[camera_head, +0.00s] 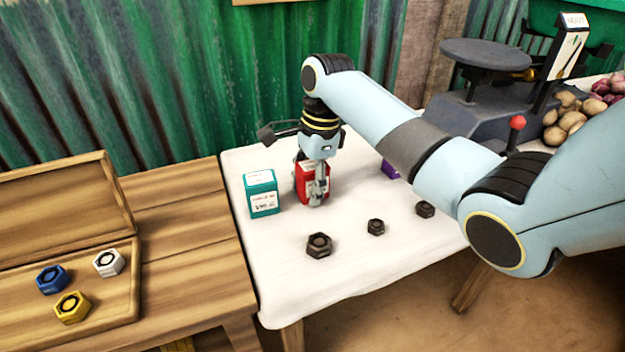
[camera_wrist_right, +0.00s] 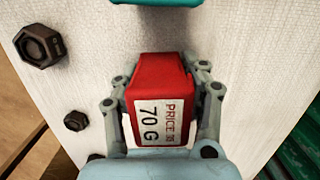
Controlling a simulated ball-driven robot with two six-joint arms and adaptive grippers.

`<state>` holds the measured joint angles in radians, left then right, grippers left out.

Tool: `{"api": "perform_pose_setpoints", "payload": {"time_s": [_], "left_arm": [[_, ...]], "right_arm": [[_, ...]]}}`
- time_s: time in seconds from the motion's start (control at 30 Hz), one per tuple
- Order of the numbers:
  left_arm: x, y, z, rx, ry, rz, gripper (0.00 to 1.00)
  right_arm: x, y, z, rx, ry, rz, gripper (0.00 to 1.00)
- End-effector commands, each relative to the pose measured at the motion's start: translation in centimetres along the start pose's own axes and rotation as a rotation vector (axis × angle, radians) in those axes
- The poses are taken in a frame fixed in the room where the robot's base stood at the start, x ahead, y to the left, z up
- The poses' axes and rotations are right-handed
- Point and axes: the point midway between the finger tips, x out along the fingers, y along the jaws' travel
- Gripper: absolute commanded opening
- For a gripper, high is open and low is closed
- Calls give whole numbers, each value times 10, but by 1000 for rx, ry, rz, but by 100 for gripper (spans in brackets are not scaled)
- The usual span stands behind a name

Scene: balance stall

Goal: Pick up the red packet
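The red packet (camera_head: 304,176) stands upright on the white cloth, beside the teal packet (camera_head: 262,196). In the right wrist view the red packet (camera_wrist_right: 158,105) shows a white label with "PRICE" and "70 G". My right gripper (camera_head: 313,190) points down over it, one finger in front and the other partly hidden. In the right wrist view the right gripper (camera_wrist_right: 162,75) has a finger on each side of the packet, with narrow gaps near the tips. It looks open around the packet, which appears to rest on the cloth. My left gripper is not in view.
Several dark hex nuts (camera_head: 319,245) lie in front on the cloth. A purple item (camera_head: 389,170) is partly hidden behind my right arm. A grey balance (camera_head: 483,110) and potatoes (camera_head: 566,120) stand at the right. A wooden tray (camera_head: 135,290) with coloured nuts is at the left.

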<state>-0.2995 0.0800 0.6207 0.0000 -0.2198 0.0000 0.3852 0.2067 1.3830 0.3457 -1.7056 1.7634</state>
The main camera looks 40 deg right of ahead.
Motion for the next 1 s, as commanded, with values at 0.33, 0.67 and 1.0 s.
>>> {"api": "perform_pose_setpoints", "payload": {"time_s": [0.33,0.67,1.0], "left_arm": [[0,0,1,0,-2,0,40],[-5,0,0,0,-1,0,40],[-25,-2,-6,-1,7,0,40]], "right_arm": [[0,0,0,0,0,0,9],[-14,-1,2,-1,0,-3,9],[-71,12,-28,2,6,-3,9]]}}
